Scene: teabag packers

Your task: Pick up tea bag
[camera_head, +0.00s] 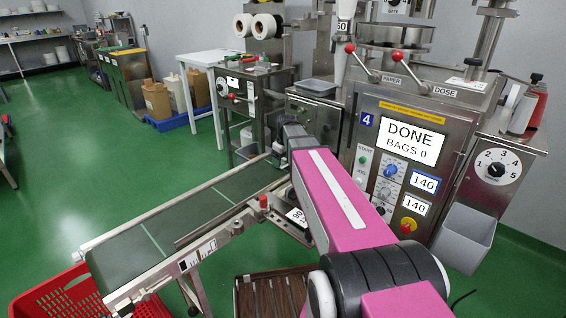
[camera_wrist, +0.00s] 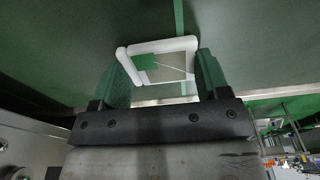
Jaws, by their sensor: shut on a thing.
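The tea bag (camera_wrist: 165,66) shows in the wrist view as a small pale packet with thick white edges, a green square tag and a thin string. It sits between the two green fingers of my gripper (camera_wrist: 163,75), which are shut on it. The green conveyor belt (camera_wrist: 60,45) fills the view behind it. I cannot tell whether the tea bag touches the belt. In the head view my pink arm hides the gripper and the tea bag.
The conveyor (camera_head: 150,228) runs from the machine to the front left. A red crate (camera_head: 55,296) stands below its near end. The packing machine (camera_head: 408,150) shows "DONE BAGS 0". A grey bin (camera_head: 464,238) hangs at the right. Green floor (camera_head: 60,160) is free at left.

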